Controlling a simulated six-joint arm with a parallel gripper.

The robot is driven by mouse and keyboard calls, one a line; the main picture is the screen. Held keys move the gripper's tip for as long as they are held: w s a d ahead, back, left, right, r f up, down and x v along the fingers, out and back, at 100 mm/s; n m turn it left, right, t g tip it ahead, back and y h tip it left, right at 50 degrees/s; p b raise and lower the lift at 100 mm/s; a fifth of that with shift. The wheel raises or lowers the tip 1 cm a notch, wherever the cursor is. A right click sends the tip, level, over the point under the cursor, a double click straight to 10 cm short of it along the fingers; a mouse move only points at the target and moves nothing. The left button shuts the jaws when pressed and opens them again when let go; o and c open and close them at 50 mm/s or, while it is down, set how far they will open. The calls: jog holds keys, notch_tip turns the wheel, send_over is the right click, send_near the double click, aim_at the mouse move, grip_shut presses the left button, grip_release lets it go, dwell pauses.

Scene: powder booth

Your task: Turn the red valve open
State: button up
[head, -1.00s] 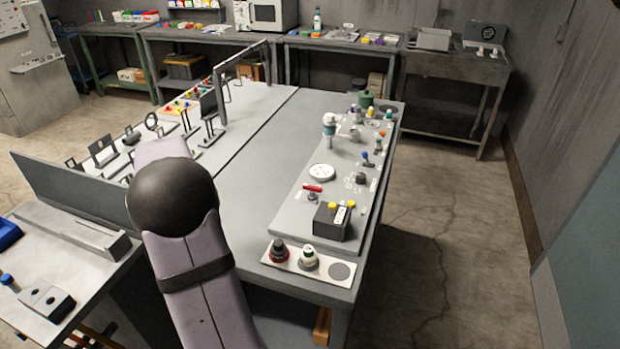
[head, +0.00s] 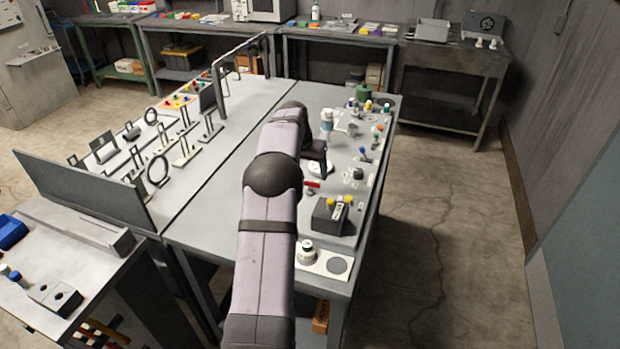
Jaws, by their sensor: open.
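The red valve (head: 312,184) shows as a small red lever handle on the grey raised panel near the right side of the bench. Its left end lies close against the edge of my arm in the picture, and its base is partly hidden. My gripper (head: 319,168) is small and dark at the end of my arm. It is open and points down over the white round disc, just beyond the red handle. It looks apart from the handle, but its height above the panel is hard to judge.
A dark box with yellow knobs (head: 331,217) stands just nearer than the valve. A blue-and-white fitting (head: 327,120) and several knobs stand farther back. Bare bench (head: 215,215) lies left of my arm.

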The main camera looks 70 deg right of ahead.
aim_at(310, 182)
jog(key=shift+p+x, duration=1.3)
jog(key=shift+x, duration=1.75)
jog(key=shift+f, duration=0.1)
jog(key=c, duration=1.1)
